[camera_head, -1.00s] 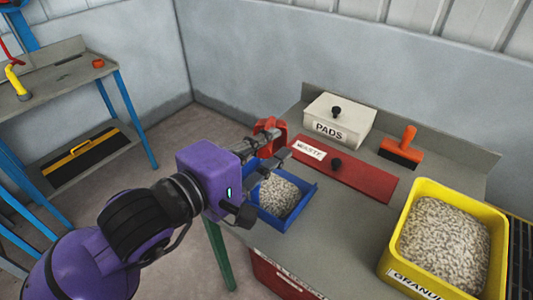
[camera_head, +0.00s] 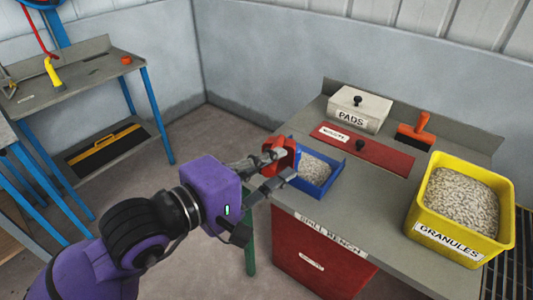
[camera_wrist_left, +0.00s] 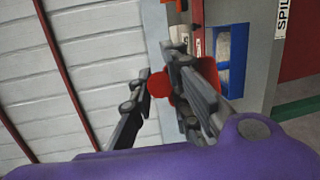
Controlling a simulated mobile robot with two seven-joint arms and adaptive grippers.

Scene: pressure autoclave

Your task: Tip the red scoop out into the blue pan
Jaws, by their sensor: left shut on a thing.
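My left gripper (camera_head: 281,166) is shut on the red scoop (camera_head: 285,150) at the left edge of the blue pan. The scoop looks turned on its side. I cannot see inside it, and the fingers hide part of it. In the left wrist view, the scoop (camera_wrist_left: 159,84) shows red between and behind the fingers. The blue pan (camera_head: 322,191) sits on the bench's left end and holds pale granules (camera_head: 315,171). Part of the pan (camera_wrist_left: 222,84) also shows in the left wrist view. My right gripper is not in view.
A yellow bin of granules (camera_head: 421,226) stands at the bench's right. A red waste lid (camera_head: 375,153), a pads box (camera_head: 358,107) and an orange-handled brush (camera_head: 415,135) lie behind. The bench (camera_head: 370,208) is clear in front of the lid. Another workbench (camera_head: 85,75) stands far left.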

